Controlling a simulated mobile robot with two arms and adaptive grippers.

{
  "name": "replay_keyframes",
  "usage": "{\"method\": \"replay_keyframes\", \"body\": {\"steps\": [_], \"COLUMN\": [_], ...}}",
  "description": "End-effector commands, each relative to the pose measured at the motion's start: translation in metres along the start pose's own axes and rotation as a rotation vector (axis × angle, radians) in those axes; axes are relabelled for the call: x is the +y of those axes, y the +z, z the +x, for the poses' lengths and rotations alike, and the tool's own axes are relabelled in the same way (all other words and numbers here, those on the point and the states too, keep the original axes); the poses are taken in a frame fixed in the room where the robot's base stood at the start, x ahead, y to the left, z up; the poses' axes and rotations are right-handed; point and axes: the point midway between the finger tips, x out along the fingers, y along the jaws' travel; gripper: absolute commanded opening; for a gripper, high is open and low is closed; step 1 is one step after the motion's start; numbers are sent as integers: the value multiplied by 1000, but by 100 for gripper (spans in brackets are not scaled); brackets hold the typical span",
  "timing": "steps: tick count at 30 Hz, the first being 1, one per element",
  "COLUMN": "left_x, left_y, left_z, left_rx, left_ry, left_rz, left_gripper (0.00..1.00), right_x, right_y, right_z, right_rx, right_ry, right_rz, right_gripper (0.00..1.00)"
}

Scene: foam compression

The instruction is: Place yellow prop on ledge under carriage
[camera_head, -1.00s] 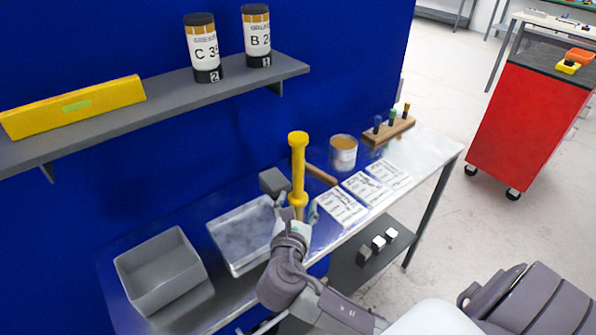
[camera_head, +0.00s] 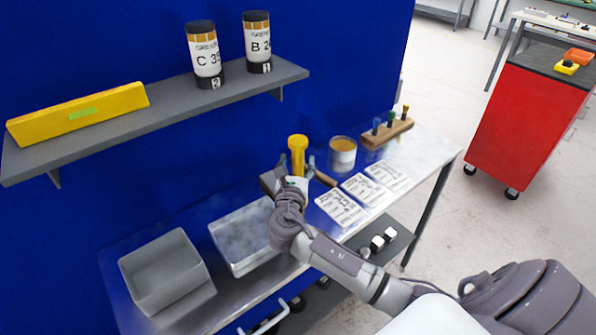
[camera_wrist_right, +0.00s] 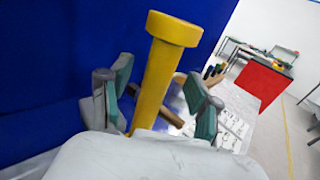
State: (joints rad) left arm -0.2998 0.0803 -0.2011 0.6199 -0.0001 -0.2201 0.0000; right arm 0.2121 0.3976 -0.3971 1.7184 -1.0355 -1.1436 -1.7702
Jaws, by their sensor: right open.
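The yellow prop (camera_head: 297,145), a post with a wide round cap, stands upright over the bench. My right gripper (camera_head: 296,168) is open around its upper part, below the cap. In the right wrist view the yellow prop (camera_wrist_right: 160,75) rises between the spread, green-padded fingers of the right gripper (camera_wrist_right: 158,88), with gaps on both sides. The prop's lower end is hidden by my gripper and wrist. I cannot make out a carriage or a ledge under it. My left gripper is not in view.
On the bench (camera_head: 430,160) are a grey bin (camera_head: 165,270), a shallow tray (camera_head: 226,232), a can (camera_head: 343,155), printed cards (camera_head: 341,208) and a wooden tool rack (camera_head: 389,133). A wall shelf (camera_head: 160,109) carries a long yellow block (camera_head: 78,113) and two labelled canisters (camera_head: 204,52).

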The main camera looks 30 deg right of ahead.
Motion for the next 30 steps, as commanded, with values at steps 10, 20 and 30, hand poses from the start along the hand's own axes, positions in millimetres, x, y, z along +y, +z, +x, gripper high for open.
{"method": "replay_keyframes", "body": {"steps": [10, 20, 30], "left_x": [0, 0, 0], "left_y": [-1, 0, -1], "left_z": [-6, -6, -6], "left_rx": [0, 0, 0], "left_ry": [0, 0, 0], "left_rz": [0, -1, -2], "left_gripper": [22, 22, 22], "right_x": [0, 0, 0], "right_y": [0, 0, -1], "right_z": [27, 26, 26], "right_rx": [2, 2, 2], "right_ry": [0, 0, 0], "right_rz": [1, 1, 0], "right_gripper": [62, 25, 0]}}
